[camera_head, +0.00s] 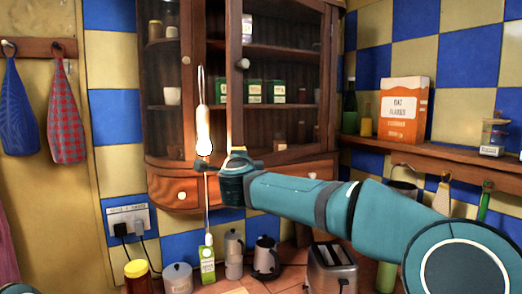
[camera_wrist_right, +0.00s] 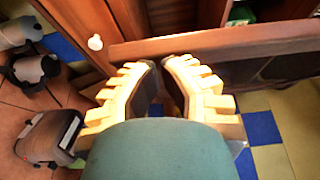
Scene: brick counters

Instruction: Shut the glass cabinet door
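The wooden wall cabinet (camera_head: 172,160) has glass doors. The right glass door (camera_head: 233,100), with a round pale knob (camera_head: 244,63), stands ajar; a gap at its left edge shows the shelves inside. The left door (camera_head: 187,30) looks closed. My right gripper (camera_head: 238,158) is at the lower left corner of the right door. In the right wrist view, its yellow toothed fingers (camera_wrist_right: 165,62) curve together with tips nearly meeting at a wooden rail (camera_wrist_right: 215,42), nothing visible between them. Whether they touch the door is unclear.
Two drawers sit under the cabinet doors. A toaster (camera_head: 332,268), a moka pot (camera_head: 234,252) and a jar (camera_head: 138,275) stand on the counter below. A shelf at right holds an oat flakes box (camera_head: 403,108). A thin upright pale thing (camera_head: 203,130) shows before the gap.

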